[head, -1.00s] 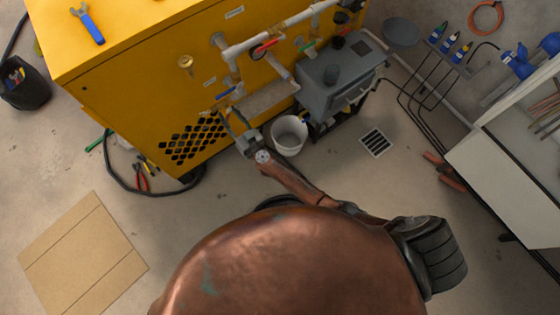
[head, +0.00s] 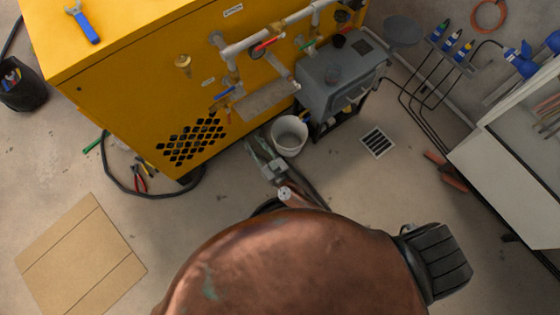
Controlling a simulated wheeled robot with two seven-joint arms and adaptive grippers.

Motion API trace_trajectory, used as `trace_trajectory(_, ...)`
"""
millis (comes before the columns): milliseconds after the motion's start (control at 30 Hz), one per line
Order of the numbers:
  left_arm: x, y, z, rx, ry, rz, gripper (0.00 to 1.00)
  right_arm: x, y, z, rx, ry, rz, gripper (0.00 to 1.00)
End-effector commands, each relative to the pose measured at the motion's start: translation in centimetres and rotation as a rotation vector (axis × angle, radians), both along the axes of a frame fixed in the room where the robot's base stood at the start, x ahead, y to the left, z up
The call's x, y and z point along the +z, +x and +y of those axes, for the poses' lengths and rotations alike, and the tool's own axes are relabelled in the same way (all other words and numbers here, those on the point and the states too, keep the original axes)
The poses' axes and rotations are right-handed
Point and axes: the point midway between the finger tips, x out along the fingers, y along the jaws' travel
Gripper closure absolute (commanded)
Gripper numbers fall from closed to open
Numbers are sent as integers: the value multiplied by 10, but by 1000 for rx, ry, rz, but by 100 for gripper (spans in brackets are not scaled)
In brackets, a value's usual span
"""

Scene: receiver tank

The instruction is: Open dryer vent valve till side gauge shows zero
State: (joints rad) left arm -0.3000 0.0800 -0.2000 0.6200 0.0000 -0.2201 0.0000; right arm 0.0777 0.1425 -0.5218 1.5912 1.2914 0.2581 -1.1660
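The yellow cabinet (head: 130,90) carries grey pipework on its side. A blue-handled valve (head: 224,95) sits low by a grey cylinder (head: 268,101). A red-handled valve (head: 268,42) and a green-handled valve (head: 308,46) sit higher up. I cannot tell which is the dryer vent valve. A small brass-rimmed gauge (head: 183,61) is on the cabinet side; its reading is too small to make out. My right gripper (head: 257,143) is empty, its fingers apart, below the blue-handled valve and left of the bucket. My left gripper is not in view.
A white bucket (head: 289,134) stands on the floor beside the grey box (head: 340,75). A floor drain (head: 377,142) lies to its right. A black hose (head: 125,187) and pliers (head: 139,180) lie by the cabinet. A copper-brown rounded surface (head: 290,265) fills the bottom.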

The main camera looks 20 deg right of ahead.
Motion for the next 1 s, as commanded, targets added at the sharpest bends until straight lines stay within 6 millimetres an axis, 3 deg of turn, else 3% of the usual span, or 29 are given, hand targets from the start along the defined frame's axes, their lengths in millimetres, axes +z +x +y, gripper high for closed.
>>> trace_trajectory(100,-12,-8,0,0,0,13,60,-25,-12,-9,-2,3,21,70)
trace_trajectory(1000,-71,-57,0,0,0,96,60,-151,-104,-67,-9,12,161,70)
